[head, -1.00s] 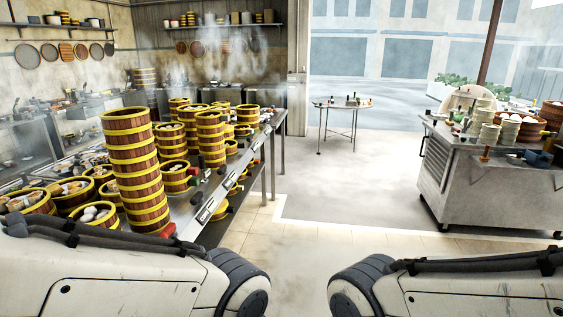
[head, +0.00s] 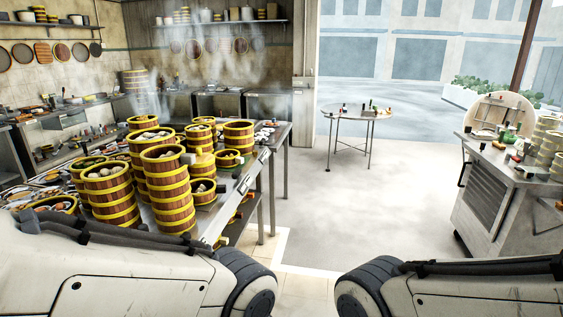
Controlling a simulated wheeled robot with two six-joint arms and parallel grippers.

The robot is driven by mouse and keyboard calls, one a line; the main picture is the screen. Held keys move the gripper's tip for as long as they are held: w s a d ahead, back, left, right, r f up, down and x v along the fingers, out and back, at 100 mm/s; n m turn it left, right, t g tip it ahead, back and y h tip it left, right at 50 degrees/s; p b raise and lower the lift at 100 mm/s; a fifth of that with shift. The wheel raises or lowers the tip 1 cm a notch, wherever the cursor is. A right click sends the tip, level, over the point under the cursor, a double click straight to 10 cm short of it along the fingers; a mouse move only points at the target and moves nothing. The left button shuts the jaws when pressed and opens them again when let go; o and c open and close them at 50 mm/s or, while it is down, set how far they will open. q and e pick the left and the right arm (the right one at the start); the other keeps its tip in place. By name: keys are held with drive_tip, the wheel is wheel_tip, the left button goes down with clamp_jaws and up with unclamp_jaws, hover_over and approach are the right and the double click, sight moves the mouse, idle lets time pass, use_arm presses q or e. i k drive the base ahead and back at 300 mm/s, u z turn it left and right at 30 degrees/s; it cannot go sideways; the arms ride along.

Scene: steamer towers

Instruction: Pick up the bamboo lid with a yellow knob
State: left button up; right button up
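I cannot make out a bamboo lid with a yellow knob in this view. Stacked bamboo steamers with yellow bands stand on the long metal table at the left; a front stack (head: 168,190) is near its right edge, and another stack (head: 108,193) is left of it. Several steamers are open on top with pale food inside. My two forearms show at the lower left and lower right, but both grippers are out of view.
A small round table (head: 358,113) with small items stands ahead in the middle. A metal cart (head: 492,195) with steamers and small objects is at the right. The pale floor (head: 370,205) between them is clear. Steam hangs over the left table.

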sight(202, 158)
drive_tip(key=u, duration=0.15)
drive_tip(key=i, duration=1.45)
drive_tip(key=z, duration=0.7)
drive_tip(key=i, duration=1.75)
drive_tip(key=u, duration=1.15)
drive_tip(key=i, duration=0.6)
drive_tip(key=u, duration=0.6)
